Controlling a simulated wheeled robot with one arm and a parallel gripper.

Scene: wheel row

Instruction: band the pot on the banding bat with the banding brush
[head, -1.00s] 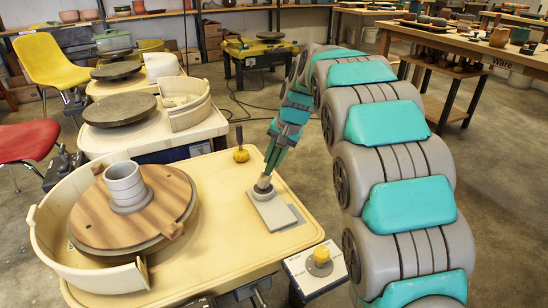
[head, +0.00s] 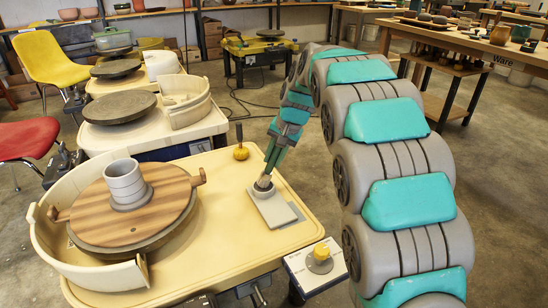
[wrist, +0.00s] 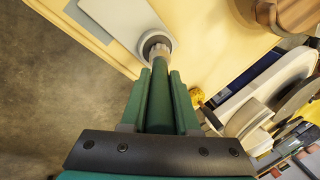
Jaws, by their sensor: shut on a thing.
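The grey cylindrical pot (head: 126,182) stands upright on the wooden banding bat (head: 165,205), on the nearest wheel. The bat has two side tabs, and its edge also shows in the wrist view (wrist: 298,14). My gripper (head: 270,172) is over the wheel table, to the right of the bat. In the wrist view its green fingers (wrist: 160,85) are shut on the banding brush (wrist: 158,62). The brush's lower end is at a round cup (wrist: 153,42) on a grey plate (head: 285,216). The bristle tip is hidden in the cup.
A cream splash pan (head: 50,240) curves around the wheel's left and front. A yellow sponge-like thing with a dark handle (head: 241,152) stands behind my gripper. More wheels (head: 120,107) stand behind.

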